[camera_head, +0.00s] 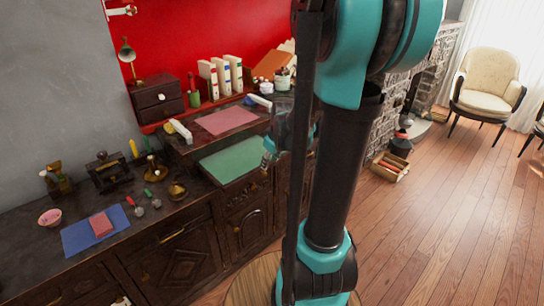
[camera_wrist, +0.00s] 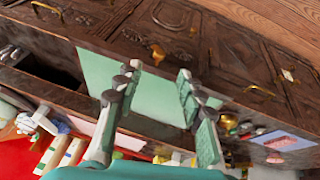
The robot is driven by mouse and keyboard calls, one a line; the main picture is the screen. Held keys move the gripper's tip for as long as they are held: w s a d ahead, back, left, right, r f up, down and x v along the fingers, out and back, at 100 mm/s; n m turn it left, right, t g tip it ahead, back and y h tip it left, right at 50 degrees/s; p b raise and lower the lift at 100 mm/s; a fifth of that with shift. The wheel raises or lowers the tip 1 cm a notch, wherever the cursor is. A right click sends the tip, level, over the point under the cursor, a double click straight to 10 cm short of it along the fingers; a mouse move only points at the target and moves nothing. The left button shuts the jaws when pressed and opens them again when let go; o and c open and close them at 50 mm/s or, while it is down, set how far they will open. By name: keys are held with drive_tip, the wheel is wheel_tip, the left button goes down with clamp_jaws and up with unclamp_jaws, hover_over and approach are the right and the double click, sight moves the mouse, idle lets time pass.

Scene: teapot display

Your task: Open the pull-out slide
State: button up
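The pull-out slide is probably the green-topped panel (camera_head: 236,160) in the middle of the dark wooden desk, in front of a raised section. It shows in the wrist view as a flat green surface (camera_wrist: 152,97) behind my fingers. How far it stands out from the desk front is hard to tell. My gripper (camera_head: 268,156) is near the panel's right side in the head view, partly hidden by my arm. In the wrist view my gripper (camera_wrist: 155,88) has its two fingers wide apart with nothing between them. A brass knob (camera_wrist: 157,53) shows beyond the fingertips.
A pink sheet (camera_head: 227,120) lies on the raised section behind. Figurines, tools and a blue mat (camera_head: 95,230) crowd the desk's left side. Cabinet doors with brass handles (camera_head: 172,234) are below. A dark opening (camera_wrist: 48,68) shows beside the green panel. Wooden floor at right is mostly clear.

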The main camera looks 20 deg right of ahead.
drive_tip(key=shift+v, duration=1.6)
drive_tip(key=shift+s, duration=0.1)
drive_tip(key=s+a+f+m, duration=0.1)
drive_tip(key=s+f+m, duration=0.2)
drive_tip(key=s, duration=0.5)
drive_tip(key=s+a+f+m, duration=0.2)
drive_tip(key=s+f+m, duration=0.1)
drive_tip(key=s, duration=0.5)
drive_tip(key=shift+f+g+h, duration=0.3)
drive_tip(key=shift+f+h, duration=0.1)
drive_tip(key=shift+f, duration=0.3)
drive_tip(key=shift+s+a, duration=0.1)
drive_tip(key=shift+a, duration=0.05)
